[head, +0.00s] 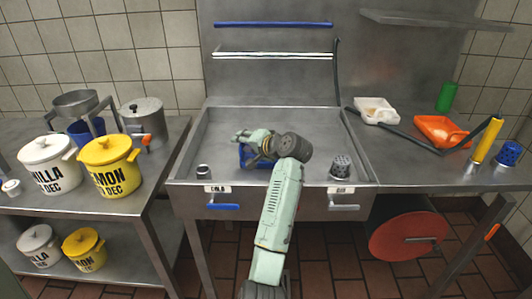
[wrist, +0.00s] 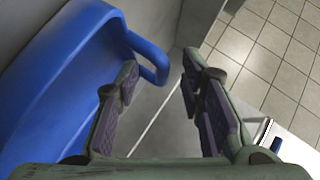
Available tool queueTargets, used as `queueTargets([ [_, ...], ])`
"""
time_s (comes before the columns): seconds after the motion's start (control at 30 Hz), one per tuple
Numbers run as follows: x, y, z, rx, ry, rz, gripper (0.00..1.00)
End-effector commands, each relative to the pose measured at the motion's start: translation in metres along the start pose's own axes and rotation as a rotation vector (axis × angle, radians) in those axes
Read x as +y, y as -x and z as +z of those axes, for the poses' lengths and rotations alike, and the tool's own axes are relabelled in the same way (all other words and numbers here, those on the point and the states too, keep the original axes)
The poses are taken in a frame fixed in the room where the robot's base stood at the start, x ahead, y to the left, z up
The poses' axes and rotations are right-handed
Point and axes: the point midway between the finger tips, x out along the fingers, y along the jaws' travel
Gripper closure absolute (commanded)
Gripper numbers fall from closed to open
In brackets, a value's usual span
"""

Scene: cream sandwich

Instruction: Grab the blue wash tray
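The blue wash tray (head: 247,160) sits in the steel sink, partly hidden behind my gripper and arm in the head view. In the wrist view, the blue tray (wrist: 50,85) fills the left side, with a looped blue handle (wrist: 152,60) at its right end. My gripper (head: 245,137) is over the tray in the sink. In the wrist view, my gripper (wrist: 160,66) is open, with a wide gap between its fingers. The handle shows just beyond the left finger, in the gap; I cannot tell whether they touch.
The sink (head: 215,150) has steel walls around the tray. A steel cup (head: 341,166) stands on its front right rim. Pots, including a yellow one (head: 108,165), crowd the left table. A white tray (head: 376,112) and an orange tray (head: 441,131) lie on the right counter.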

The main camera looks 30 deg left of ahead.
Motion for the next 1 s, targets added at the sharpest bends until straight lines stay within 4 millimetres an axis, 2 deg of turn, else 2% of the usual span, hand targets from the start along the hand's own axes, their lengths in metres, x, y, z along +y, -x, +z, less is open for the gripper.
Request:
queueTargets([
  [0.23,0.0002,-0.0017,0.0,0.001,0.001,0.0,0.65],
  [0.77,0.0002,-0.0014,0.0001,0.0,0.001,0.0,1.0],
  [1.0,0.0008,-0.0015,0.0003,0.0,0.0,0.001,1.0],
])
